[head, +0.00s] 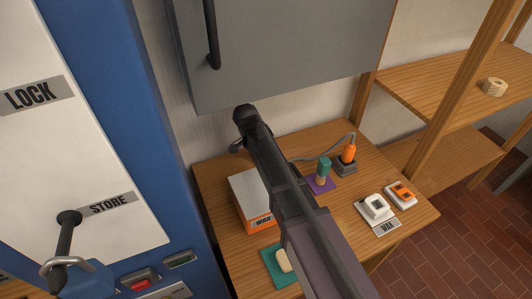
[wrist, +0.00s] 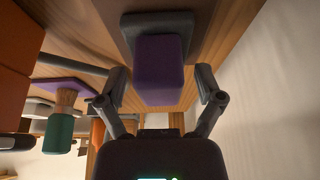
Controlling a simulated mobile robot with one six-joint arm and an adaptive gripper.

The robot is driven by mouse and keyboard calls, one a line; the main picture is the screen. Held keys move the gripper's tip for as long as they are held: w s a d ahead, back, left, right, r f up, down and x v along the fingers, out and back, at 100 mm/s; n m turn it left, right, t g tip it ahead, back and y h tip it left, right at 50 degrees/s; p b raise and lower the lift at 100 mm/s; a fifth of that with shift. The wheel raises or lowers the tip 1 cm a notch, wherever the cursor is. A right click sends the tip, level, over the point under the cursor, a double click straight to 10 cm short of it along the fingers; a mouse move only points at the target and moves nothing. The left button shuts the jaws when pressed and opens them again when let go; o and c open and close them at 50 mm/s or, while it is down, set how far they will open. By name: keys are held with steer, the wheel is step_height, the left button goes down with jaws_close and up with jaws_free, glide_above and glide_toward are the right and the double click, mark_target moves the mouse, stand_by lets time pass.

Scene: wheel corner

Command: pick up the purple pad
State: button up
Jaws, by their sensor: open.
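The purple pad (wrist: 160,68) is a block-shaped purple piece against a dark grey base (wrist: 157,25) in the wrist view. My gripper (wrist: 161,84) is open, with one finger on each side of the pad. A small gap shows between each finger and the pad, so it is not held. In the head view I cannot make out the pad; my arm covers part of the table. My gripper's fingers are not clear there either.
A grey cabinet (head: 290,50) hangs above the table.

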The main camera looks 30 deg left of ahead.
jaws_close()
steer(key=shift+r, duration=0.15)
stand_by(0.4)
step_height(320, 180, up, 3)
steer(key=p, duration=0.3)
steer(key=shift+r+p, duration=0.15)
steer(key=shift+p, duration=0.15)
steer(key=w+d, duration=0.3)
steer(key=d, duration=0.1)
steer(key=w+d, duration=0.4)
steer(key=d, duration=0.1)
steer(key=w+d, duration=0.4)
steer(key=d, duration=0.1)
steer(key=shift+w, duration=0.15)
stand_by(0.4)
